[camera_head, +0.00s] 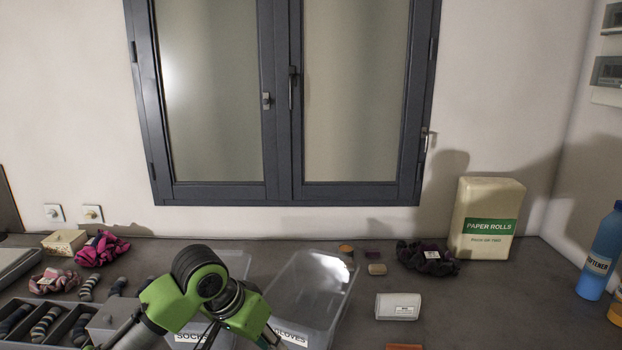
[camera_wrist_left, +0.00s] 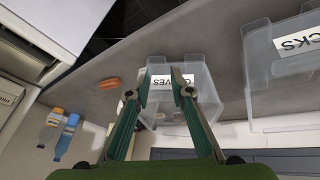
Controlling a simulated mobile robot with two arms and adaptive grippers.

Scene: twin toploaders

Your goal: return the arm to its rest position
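My left arm comes in from the lower left of the head view, with its green and black wrist joint over the clear bins. My left gripper (camera_wrist_left: 162,84) shows its two fingers apart with nothing between them in the left wrist view. They appear in front of the clear bin labelled GLOVES (camera_wrist_left: 206,98). That bin also stands right of centre in the head view (camera_head: 338,296). The clear bin labelled SOCKS (camera_wrist_left: 277,80) stands beside it, partly hidden behind my arm in the head view. My right gripper is in neither view.
A divided tray with striped rolled socks (camera_head: 46,322) lies at the left. A pink scrunchie (camera_head: 102,248), a dark scrunchie (camera_head: 427,259), a white box (camera_head: 397,306), a paper rolls pack (camera_head: 487,218) and a blue softener bottle (camera_head: 601,252) stand around. The front right counter is mostly clear.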

